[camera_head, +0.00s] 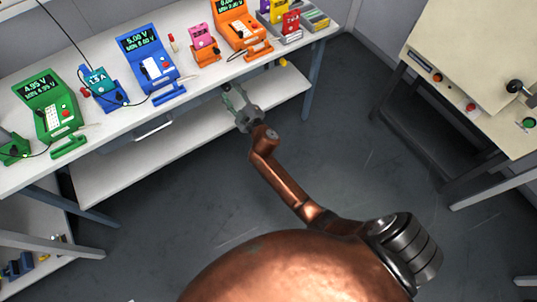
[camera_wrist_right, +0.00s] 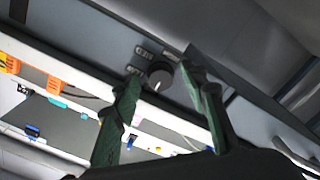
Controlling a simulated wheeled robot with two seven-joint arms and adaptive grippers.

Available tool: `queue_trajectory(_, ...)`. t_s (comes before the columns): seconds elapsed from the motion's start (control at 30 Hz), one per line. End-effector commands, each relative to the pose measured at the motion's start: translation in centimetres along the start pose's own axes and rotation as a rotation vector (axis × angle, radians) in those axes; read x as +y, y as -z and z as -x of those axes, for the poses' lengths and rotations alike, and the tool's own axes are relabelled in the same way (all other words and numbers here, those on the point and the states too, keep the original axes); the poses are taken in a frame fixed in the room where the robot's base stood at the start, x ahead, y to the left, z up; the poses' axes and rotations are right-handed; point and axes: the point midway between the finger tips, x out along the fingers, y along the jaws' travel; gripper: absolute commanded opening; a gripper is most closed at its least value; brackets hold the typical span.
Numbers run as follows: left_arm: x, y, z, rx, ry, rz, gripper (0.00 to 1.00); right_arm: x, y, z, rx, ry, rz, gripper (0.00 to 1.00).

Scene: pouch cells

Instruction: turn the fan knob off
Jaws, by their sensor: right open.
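The knob (camera_wrist_right: 160,75) is a dark round dial with a white pointer line, on a grey panel in the right wrist view. I cannot make it out in the head view. My right gripper (camera_wrist_right: 161,82) is open, with its two dark green fingers on either side of the knob in that picture. I cannot tell how far the fingertips are from it or whether they touch. In the head view my right gripper (camera_head: 234,97) is at the front edge of the long bench, empty. My left gripper is not in view.
The white bench (camera_head: 205,80) carries a green meter (camera_head: 48,105), a blue meter (camera_head: 147,62) and an orange meter (camera_head: 237,27). A lower shelf (camera_head: 190,133) lies beneath. A beige machine (camera_head: 480,50) stands at right. The grey floor (camera_head: 360,150) between is open.

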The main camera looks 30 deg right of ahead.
Motion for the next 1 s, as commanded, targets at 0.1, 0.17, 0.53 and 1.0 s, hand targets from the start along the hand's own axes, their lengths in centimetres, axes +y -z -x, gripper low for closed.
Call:
queue_trajectory(0.1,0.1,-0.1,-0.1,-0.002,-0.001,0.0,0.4,-0.1,0.0,0.0,-0.001,0.0,-0.185,0.4)
queue_trajectory(0.17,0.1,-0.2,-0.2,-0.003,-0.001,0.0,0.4,-0.1,-0.1,0.0,-0.001,0.0,-0.273,0.4)
queue_trajectory(0.53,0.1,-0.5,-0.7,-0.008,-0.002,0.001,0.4,-0.2,-0.1,0.5,-0.004,0.001,-0.746,0.4)
queue_trajectory(1.0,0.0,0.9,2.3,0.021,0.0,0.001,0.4,-1.0,-1.1,8.2,-0.031,0.014,-0.73,0.4)
